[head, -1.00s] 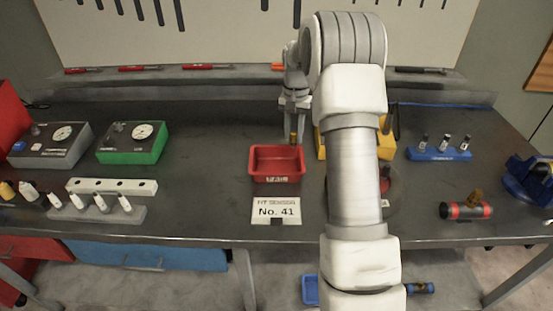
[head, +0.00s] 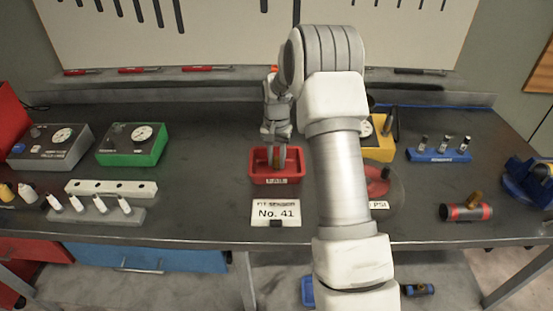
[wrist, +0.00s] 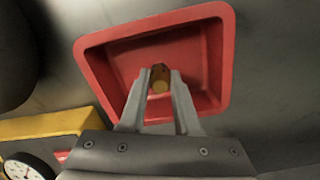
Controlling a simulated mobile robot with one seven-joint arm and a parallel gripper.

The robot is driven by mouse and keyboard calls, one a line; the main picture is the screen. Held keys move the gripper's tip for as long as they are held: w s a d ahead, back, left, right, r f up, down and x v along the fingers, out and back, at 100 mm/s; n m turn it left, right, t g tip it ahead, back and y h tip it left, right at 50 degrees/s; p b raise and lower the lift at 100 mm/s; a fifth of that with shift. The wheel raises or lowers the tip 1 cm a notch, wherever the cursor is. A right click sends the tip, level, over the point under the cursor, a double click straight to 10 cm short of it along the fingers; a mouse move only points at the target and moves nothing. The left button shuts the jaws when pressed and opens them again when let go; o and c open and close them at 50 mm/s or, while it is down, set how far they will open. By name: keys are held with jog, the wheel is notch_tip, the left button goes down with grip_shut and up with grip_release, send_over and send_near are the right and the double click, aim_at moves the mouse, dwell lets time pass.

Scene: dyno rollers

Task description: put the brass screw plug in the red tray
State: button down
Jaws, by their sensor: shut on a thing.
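The red tray (head: 275,180) stands on the bench left of my arm, with a "FAIL" label on its front. My gripper (head: 277,160) points down over the tray and is shut on the brass screw plug (head: 277,159). In the wrist view the plug (wrist: 159,79) sits between the fingertips of my gripper (wrist: 158,85), with the red tray (wrist: 222,60) around it. The fingers partly cover the plug. I cannot tell whether the plug touches the tray floor.
A sign "No. 41" (head: 276,212) stands in front of the tray. A yellow gauge box (head: 381,150) and a red round part (head: 376,182) are to the right. A green gauge box (head: 133,144) is to the left, with clear bench between.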

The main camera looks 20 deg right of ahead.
jog(key=c, duration=0.6)
grip_release()
